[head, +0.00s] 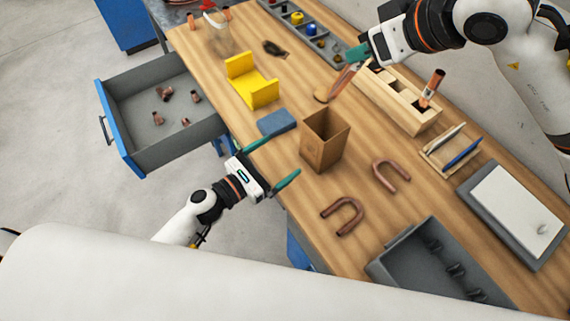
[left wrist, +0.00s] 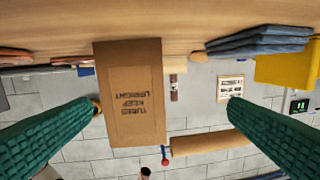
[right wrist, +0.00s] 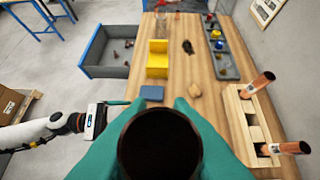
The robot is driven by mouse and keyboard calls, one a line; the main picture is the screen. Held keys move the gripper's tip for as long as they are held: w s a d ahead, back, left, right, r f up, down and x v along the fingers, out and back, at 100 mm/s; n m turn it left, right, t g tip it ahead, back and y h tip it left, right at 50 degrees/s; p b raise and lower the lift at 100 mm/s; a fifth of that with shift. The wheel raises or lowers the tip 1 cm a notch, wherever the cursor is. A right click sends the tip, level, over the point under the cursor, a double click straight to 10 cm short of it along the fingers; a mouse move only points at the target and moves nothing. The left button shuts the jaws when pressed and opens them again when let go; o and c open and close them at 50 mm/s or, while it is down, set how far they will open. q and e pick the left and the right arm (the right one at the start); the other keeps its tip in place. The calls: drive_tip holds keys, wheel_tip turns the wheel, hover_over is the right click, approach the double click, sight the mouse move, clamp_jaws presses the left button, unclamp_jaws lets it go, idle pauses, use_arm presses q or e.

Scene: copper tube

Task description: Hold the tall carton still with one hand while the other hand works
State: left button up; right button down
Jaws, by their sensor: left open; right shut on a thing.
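The tall carton (head: 322,148) is a brown open-topped box standing upright on the workbench near its front edge. In the left wrist view the carton (left wrist: 130,105) is upside down, with printed text on its face, between my open fingers but some way beyond them. My left gripper (head: 271,163) is open and empty at the bench edge, its fingers pointing toward the carton without visibly touching it. My right gripper (head: 357,54) is shut on a copper tube (head: 344,79), held tilted over the bench behind the carton. In the right wrist view the tube's dark open end (right wrist: 160,146) faces me.
A wooden rack (head: 395,95) with copper tubes stands right of the held tube. A blue cloth (head: 277,122) and yellow stand (head: 250,82) lie left of the carton. Two U-bends (head: 391,172) and a grey bin (head: 420,262) lie on its right. A drawer (head: 150,100) is open.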

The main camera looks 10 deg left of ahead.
sight(334, 135)
use_arm(q)
drive_tip(key=shift+s+d+r+h, duration=0.1)
drive_tip(key=shift+s+d+h, duration=0.2)
drive_tip(key=shift+d, duration=0.35)
drive_tip(key=shift+s+d+r+h, duration=0.1)
drive_tip(key=shift+s+d, duration=0.25)
drive_tip(key=shift+d, duration=0.25)
use_arm(e)
drive_tip(key=shift+a, duration=0.1)
use_arm(q)
drive_tip(key=shift+w+d, duration=0.1)
drive_tip(key=shift+d, duration=0.2)
drive_tip(key=x, duration=1.1)
drive_tip(key=shift+w+d+f, duration=0.15)
drive_tip(key=shift+d+f, duration=0.05)
drive_tip(key=shift+f, duration=0.05)
